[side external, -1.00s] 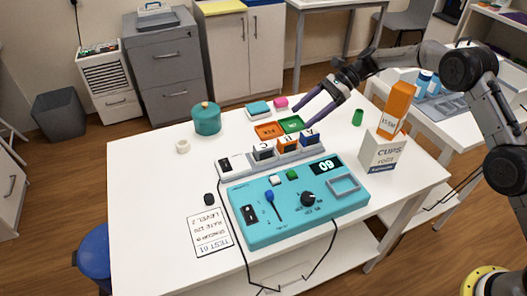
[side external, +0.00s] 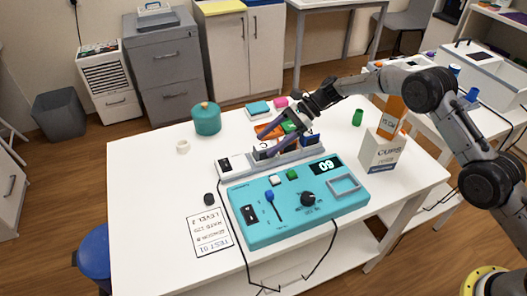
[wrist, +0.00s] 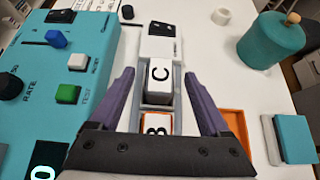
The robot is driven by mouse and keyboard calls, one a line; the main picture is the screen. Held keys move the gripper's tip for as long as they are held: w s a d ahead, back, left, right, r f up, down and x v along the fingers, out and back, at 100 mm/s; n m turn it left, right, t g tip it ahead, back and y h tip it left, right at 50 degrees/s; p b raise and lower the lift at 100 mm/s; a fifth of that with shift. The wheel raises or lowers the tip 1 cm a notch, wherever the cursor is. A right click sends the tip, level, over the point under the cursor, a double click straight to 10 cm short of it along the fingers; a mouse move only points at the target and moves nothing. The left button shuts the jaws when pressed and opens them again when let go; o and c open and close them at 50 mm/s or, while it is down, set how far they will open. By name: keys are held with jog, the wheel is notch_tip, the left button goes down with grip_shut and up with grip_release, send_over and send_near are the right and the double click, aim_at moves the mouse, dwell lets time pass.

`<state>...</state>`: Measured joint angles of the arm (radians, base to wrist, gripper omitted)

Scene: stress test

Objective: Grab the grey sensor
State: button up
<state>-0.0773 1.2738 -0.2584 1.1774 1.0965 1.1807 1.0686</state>
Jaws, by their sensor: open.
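The grey sensor appears to be the grey-sided block with a white top lettered C (wrist: 158,82), standing upright in a slot of the long rack (side external: 229,165). In the side view the block (side external: 261,153) is partly hidden by my fingers. My gripper (side external: 269,146) is open and empty, over the rack. In the wrist view its purple fingers (wrist: 158,74) lie on either side of block C, with gaps showing. I cannot tell how far above it they are. An orange block lettered B (wrist: 156,124) sits beside it; a blue block (side external: 311,139) is farther right.
The teal control box (side external: 245,222) with knobs and buttons lies along the rack's front. A teal pot (side external: 207,121) stands back left; the cups box (side external: 378,153) stands right.

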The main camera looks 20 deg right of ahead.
jog(key=shift+a, duration=0.1)
jog(key=shift+c, duration=0.2)
grip_shut()
jog(key=shift+r, duration=0.1)
